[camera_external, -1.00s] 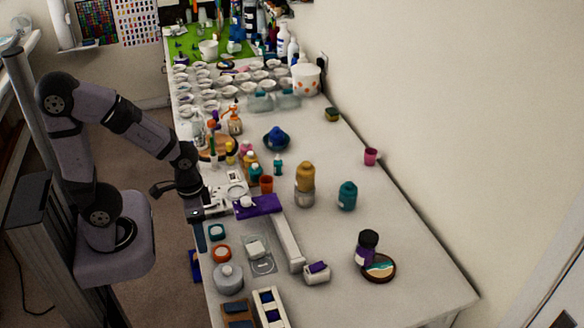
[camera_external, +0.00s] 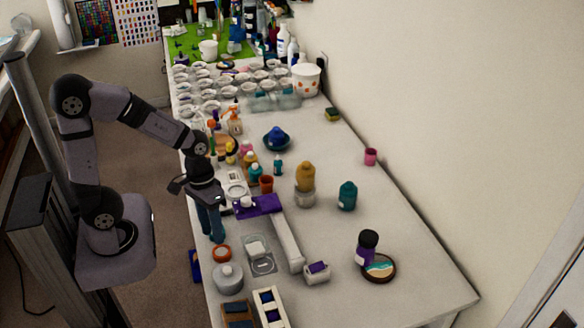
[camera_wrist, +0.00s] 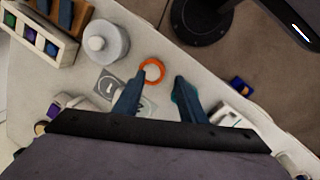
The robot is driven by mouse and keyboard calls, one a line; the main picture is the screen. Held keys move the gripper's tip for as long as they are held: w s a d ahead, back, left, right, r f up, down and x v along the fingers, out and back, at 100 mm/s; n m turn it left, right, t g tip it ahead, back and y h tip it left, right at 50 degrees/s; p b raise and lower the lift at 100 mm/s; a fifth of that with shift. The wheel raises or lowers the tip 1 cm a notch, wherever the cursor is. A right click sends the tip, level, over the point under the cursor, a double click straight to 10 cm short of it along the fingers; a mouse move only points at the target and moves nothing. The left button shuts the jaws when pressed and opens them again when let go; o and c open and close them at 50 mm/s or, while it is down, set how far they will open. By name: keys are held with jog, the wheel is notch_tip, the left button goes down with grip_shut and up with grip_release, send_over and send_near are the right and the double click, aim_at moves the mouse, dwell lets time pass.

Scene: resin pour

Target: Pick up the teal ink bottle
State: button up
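My gripper (camera_external: 215,234) points down at the near left edge of the table. In the wrist view its two blue fingers (camera_wrist: 159,84) are apart, with nothing clearly held between them. A small teal item (camera_wrist: 178,95) shows partly behind the right finger; I cannot tell whether it is a bottle or a lid. In the external view the gripper covers that spot. Other teal bottles stand farther off: a larger one (camera_external: 347,196) at the right middle, a small one (camera_external: 278,166), and another (camera_external: 256,172) beside the orange cup.
An orange ring (camera_wrist: 152,70) lies close to the fingers. A grey round jar (camera_wrist: 106,42) and a box with colored slots (camera_wrist: 40,38) are nearby. The table's right side has free room.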

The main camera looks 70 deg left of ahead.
jog(key=w+a+r+n+t+h+b, duration=0.1)
jog(key=w+a+n+t, duration=0.1)
jog(key=w+n, duration=0.3)
jog(key=w+a+r+n+t+h+b, duration=0.1)
jog(key=w+a+r+n+t, duration=0.1)
jog(key=w+a+n, duration=0.2)
jog(key=w+a+r+n+t+h+b, duration=0.1)
jog(key=w+a+n+t+h, duration=0.1)
jog(key=w+a+n, duration=0.2)
jog(key=shift+w+r+n, duration=0.2)
jog(key=shift+w+n, duration=1)
jog(key=shift+w, duration=0.25)
jog(key=w+a+r+n+t+y, duration=0.1)
jog(key=a+n+t, duration=0.1)
jog(key=a+n, duration=0.35)
jog(key=w+a+r+n+t+y, duration=0.1)
jog(key=w+a+r+n+t, duration=0.15)
jog(key=a, duration=0.55)
jog(key=w+a+n+t, duration=0.1)
jog(key=a+n+t, duration=0.2)
jog(key=a+n, duration=0.25)
send_near(277, 157)
jog(key=w, duration=0.2)
jog(key=shift+w+d+f+m+g+y+p, duration=0.3)
jog(key=shift+d+f+m+g, duration=0.05)
jog(key=shift+f, duration=0.05)
jog(key=shift+x, duration=0.9)
jog(key=shift+p+x, duration=1.05)
jog(key=shift+x, duration=1.9)
jog(key=shift+f, duration=0.1)
